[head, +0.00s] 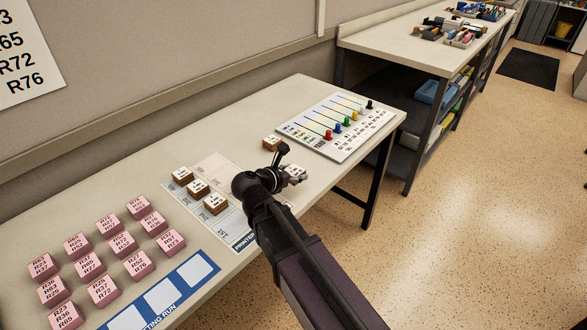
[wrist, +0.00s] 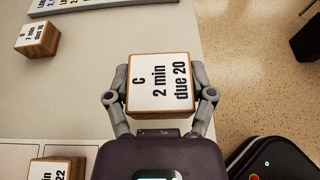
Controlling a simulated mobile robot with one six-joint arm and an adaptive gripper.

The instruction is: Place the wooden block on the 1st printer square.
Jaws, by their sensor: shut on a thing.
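My gripper (head: 290,165) is shut on a wooden block (head: 297,173) near the table's right edge. In the wrist view, the block (wrist: 161,84) sits between both fingers (wrist: 160,97), its white top reading "C, 2 min, due 20". A pale printed sheet (head: 207,167) lies to the left in the head view, with "PRINTER" lettering (head: 243,241) on its near edge. Three other wooden blocks (head: 198,188) stand on the sheet in a slanting row.
Another wooden block (head: 271,142), also in the wrist view (wrist: 37,38), stands beyond my gripper. A white board with coloured pegs (head: 338,128) lies further back. Several pink blocks (head: 122,244) and a blue strip with white squares (head: 184,283) fill the near left.

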